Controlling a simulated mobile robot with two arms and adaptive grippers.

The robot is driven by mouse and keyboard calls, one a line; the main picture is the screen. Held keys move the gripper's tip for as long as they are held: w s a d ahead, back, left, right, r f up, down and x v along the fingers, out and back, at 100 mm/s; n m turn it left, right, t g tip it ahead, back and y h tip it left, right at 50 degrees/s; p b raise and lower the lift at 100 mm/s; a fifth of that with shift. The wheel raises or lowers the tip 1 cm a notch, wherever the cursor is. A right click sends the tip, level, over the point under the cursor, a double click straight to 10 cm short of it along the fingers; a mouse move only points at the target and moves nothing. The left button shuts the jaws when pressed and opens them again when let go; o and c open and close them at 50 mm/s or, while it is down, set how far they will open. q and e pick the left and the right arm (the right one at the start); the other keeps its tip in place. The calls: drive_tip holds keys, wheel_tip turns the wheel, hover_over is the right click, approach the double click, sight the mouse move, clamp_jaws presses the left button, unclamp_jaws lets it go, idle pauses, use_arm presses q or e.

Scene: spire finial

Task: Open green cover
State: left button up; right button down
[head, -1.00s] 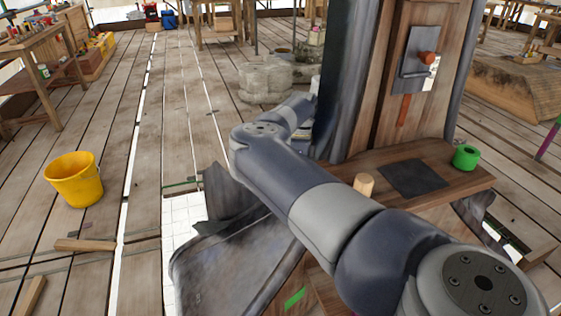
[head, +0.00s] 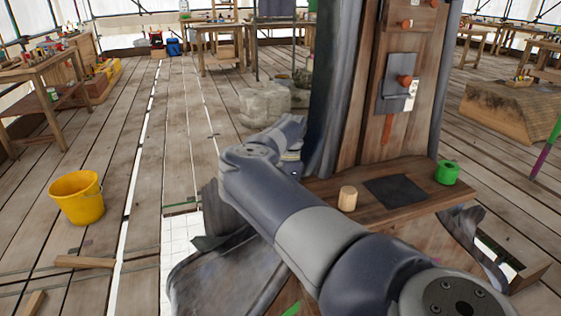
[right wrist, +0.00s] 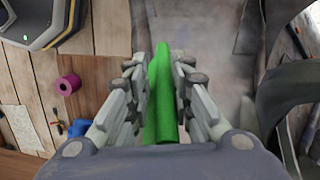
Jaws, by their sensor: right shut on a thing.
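The green cover (right wrist: 162,95) shows in the right wrist view as a long, narrow green piece running away between the fingers. My right gripper (right wrist: 160,62) is shut on it, with the jointed grey fingers on either side. In the head view my right arm comes in from the lower right and crosses the middle; its gripper is hidden there. A small green patch (head: 291,309) shows at the bottom edge, mostly cut off; I cannot tell whether it is the same piece. My left gripper is in neither view.
A wooden ledge (head: 330,188) carries a wooden peg (head: 348,198), a dark square pad (head: 394,190) and a green roll (head: 447,172). An upright wooden panel (head: 357,125) stands behind. A yellow bucket (head: 77,198) stands on the plank floor at left. A purple roll (right wrist: 68,84) shows in the wrist view.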

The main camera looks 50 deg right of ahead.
drive_tip(key=shift+d+r, duration=0.15)
drive_tip(key=shift+d, duration=0.05)
drive_tip(key=c, duration=1.6)
unclamp_jaws()
drive_tip(key=shift+o, duration=0.2)
drive_tip(key=v, duration=1.1)
drive_tip(key=shift+d+r, duration=0.1)
drive_tip(key=shift+r, duration=0.25)
